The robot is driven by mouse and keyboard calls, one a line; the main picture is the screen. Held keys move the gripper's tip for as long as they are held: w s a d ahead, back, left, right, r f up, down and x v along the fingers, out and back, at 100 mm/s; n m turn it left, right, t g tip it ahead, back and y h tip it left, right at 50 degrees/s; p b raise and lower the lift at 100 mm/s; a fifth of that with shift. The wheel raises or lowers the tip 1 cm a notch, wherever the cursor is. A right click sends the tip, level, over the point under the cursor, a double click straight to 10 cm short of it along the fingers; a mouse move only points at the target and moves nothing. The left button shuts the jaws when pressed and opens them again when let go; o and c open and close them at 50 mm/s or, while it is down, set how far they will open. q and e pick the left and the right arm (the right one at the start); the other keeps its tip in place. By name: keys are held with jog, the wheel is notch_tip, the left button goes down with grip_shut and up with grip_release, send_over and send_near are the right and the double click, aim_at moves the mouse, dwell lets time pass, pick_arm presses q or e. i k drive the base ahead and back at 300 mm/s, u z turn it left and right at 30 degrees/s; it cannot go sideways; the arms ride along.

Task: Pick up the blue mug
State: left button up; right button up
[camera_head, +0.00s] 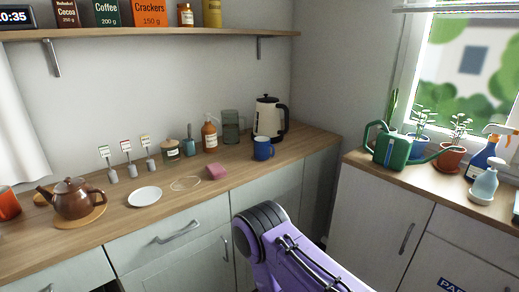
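The blue mug (263,149) stands upright on the wooden counter (225,182), in front of the cream kettle and close to the counter's front edge. Its handle shows on the right side. A purple and black link of my own arm rises from the bottom of the picture, in front of the cabinets and below the mug. Neither of my grippers is in view, so I cannot see whether they are open or shut.
The cream kettle (268,120) stands behind the mug and a glass pitcher (231,127) to its left. A green watering can (393,147) stands on the right counter. Counter right of the mug is clear.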

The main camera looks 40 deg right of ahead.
aim_at(262, 145)
jog(key=u, duration=0.5)
jog(key=i, duration=0.85)
jog(key=z, duration=1.3)
